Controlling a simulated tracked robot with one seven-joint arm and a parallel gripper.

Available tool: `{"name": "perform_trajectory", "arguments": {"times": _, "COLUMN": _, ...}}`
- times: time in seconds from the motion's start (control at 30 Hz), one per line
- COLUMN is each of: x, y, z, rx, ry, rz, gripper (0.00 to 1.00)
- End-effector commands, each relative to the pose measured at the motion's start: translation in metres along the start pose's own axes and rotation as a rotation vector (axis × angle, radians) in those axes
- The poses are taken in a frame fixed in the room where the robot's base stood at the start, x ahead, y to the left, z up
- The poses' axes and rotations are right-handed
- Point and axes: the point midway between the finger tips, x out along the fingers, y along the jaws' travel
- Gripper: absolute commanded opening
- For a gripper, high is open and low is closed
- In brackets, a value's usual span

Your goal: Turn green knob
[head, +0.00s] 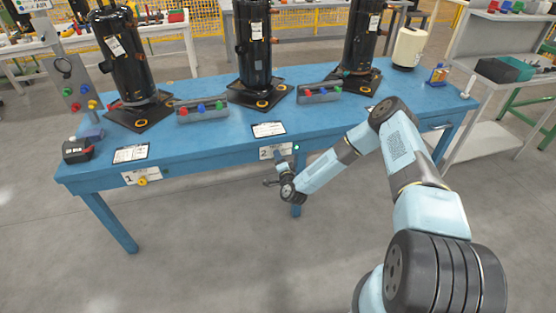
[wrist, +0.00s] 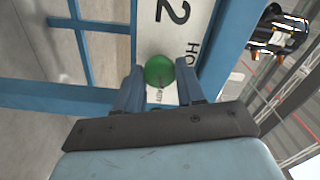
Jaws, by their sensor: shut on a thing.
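The round green knob (wrist: 159,69) sits on the white front plate marked 2 in the wrist view. My gripper (wrist: 160,80) is shut on it, with one blue finger on each side. The knob's face shows between the fingers, and a dark line crosses its lower part. In the head view my gripper (head: 281,171) is low at the table's front edge, just under the number 2 plate (head: 268,153). I cannot make out the knob between the fingers there.
The blue table (head: 215,141) carries several black compressors (head: 255,50) and two grey blocks with coloured knobs (head: 202,110). A yellow knob (head: 142,181) is on the number 1 plate at left. A small green spot (head: 297,147) shows right of plate 2. The floor in front is clear.

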Motion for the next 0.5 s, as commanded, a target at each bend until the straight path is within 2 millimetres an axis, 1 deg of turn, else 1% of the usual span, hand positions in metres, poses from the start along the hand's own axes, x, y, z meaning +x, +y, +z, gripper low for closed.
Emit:
{"name": "perform_trajectory", "arguments": {"times": 0.03, "x": -0.0015, "y": 0.0044, "z": -0.0029, "rx": 0.038, "ry": 0.006, "rz": 0.008, "gripper": 0.08}}
{"name": "perform_trajectory", "arguments": {"times": 0.23, "x": -0.0017, "y": 0.0057, "z": -0.0029, "rx": 0.179, "ry": 0.006, "rz": 0.009, "gripper": 0.08}}
{"name": "perform_trajectory", "arguments": {"times": 0.5, "x": -0.0016, "y": 0.0067, "z": -0.0032, "rx": 0.293, "ry": 0.007, "rz": 0.01, "gripper": 0.08}}
